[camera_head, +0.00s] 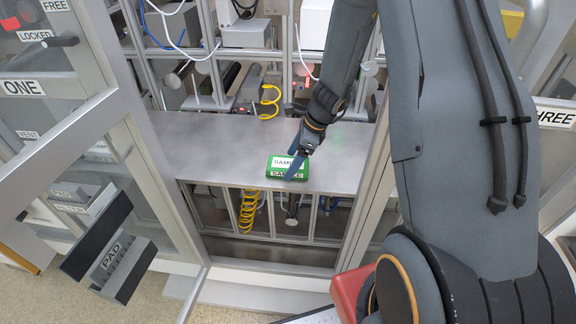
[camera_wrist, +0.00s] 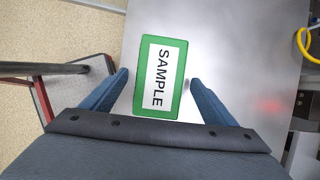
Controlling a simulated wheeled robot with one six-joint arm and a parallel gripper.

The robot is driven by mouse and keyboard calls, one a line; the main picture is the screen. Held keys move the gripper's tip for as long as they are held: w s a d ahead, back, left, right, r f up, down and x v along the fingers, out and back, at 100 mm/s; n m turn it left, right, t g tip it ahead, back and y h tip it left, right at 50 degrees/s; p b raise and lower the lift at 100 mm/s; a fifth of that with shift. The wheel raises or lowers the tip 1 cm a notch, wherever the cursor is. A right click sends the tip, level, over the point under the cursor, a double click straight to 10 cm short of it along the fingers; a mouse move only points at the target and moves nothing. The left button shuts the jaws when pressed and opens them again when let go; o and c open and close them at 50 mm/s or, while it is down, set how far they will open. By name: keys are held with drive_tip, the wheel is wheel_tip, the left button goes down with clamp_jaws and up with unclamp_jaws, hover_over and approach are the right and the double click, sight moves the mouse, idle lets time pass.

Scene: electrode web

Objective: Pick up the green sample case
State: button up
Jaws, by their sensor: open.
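The green sample case (camera_head: 274,171) lies flat on the grey metal shelf near its front edge, with a white label reading SAMPLE. My gripper is open and holds nothing.
The grey shelf (camera_head: 225,150) is otherwise mostly bare. Machinery and a yellow coiled hose (camera_head: 270,101) lie behind the shelf. A THREE panel (camera_head: 556,117) is at right.

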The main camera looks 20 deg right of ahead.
drive_tip(key=shift+w+a+f, duration=0.15)
drive_tip(key=shift+a+f, duration=0.05)
drive_tip(key=shift+f, duration=0.4)
drive_tip(key=c, duration=1.2)
drive_tip(key=shift+o, duration=0.2)
drive_tip(key=shift+r, duration=0.15)
